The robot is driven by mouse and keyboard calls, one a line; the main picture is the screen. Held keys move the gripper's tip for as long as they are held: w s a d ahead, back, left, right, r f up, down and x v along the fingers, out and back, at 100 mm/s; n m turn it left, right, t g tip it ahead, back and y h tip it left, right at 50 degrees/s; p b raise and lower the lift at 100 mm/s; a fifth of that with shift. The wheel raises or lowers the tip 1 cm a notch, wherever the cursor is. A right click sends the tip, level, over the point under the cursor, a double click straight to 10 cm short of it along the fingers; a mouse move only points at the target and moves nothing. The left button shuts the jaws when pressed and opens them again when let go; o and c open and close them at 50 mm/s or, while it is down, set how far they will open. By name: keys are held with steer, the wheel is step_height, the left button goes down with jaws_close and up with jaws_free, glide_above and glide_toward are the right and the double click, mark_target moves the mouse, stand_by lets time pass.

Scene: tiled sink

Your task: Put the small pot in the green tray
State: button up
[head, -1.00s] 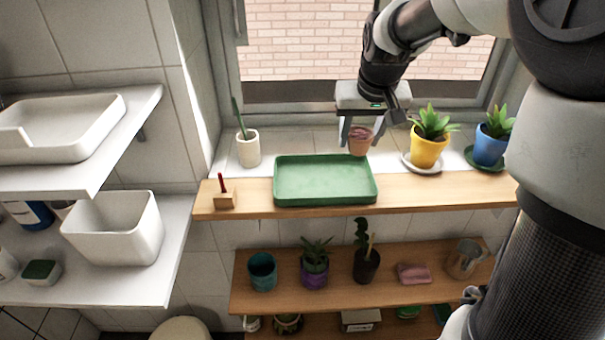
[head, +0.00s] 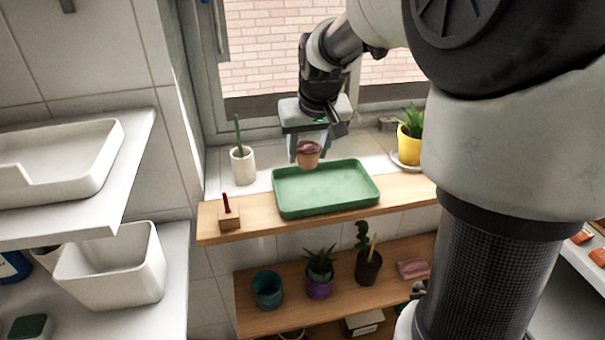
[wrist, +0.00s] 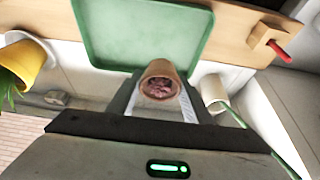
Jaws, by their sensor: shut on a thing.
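The small pot (head: 309,155) is terracotta-coloured with reddish-brown contents. My gripper (head: 308,150) is shut on it, with one finger on each side, and holds it upright. In the head view the pot appears at the back edge of the green tray, in front of the window. In the wrist view the pot (wrist: 160,82) sits between the fingers, with the tray (wrist: 145,35) beyond it. The green tray (head: 325,190) is empty and rests on the wooden shelf. Whether the pot is fully over the tray or just behind it is hard to tell.
A white pot with a green cactus (head: 243,165) stands left of the tray on the sill. A small wooden block with a red stick (head: 229,215) is at the shelf's left end. A yellow pot (head: 408,148) with a plant stands to the right. A lower shelf (head: 335,298) holds several pots.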

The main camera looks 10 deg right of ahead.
step_height(320, 180, down, 8)
steer(key=shift+f, duration=0.1)
stand_by(0.4)
steer(key=shift+f, duration=0.1)
steer(key=o, duration=1.1)
steer(key=shift+c, duration=0.2)
